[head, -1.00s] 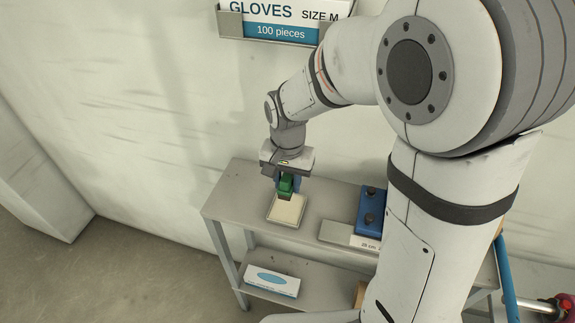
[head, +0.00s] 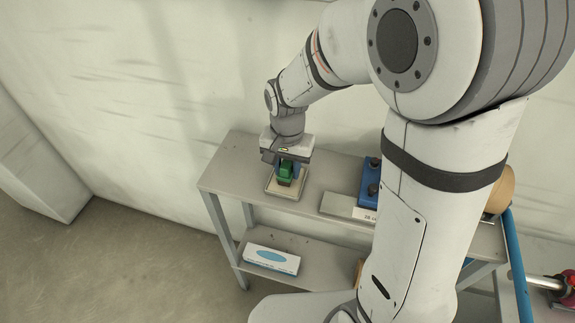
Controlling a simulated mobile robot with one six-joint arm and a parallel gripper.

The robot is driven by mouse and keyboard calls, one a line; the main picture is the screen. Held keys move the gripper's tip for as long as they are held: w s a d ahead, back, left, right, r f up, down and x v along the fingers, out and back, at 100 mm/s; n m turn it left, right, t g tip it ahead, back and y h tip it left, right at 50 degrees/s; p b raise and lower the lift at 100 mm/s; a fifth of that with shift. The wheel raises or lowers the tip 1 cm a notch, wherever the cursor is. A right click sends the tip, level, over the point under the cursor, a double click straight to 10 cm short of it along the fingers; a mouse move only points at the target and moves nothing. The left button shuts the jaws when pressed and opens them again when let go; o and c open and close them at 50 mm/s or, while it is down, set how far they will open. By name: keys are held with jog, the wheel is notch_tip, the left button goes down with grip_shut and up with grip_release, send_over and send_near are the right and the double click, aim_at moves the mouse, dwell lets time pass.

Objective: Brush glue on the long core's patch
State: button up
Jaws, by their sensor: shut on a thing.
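My gripper (head: 286,172) is shut on a green-handled brush (head: 286,171). It holds the brush upright over a shallow pale tray (head: 272,188) on the left part of the grey shelf top. The brush's lower end is over or in the tray; I cannot tell whether it touches the contents. A blue block with dark knobs (head: 368,190) stands to the right on the shelf, partly hidden by my arm.
The grey shelf unit (head: 228,165) stands against the pale wall. A white and blue box (head: 271,259) lies on its lower shelf. A blue pole (head: 516,265) and a round tan thing (head: 500,192) are at the right. My arm hides much of the shelf's right side.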

jog(key=shift+f+b, duration=0.5)
jog(key=shift+f, duration=0.15)
dwell(1.7)
jog(key=shift+r+p, duration=2.7)
jog(key=shift+r, duration=0.9)
jog(key=shift+f, duration=0.1)
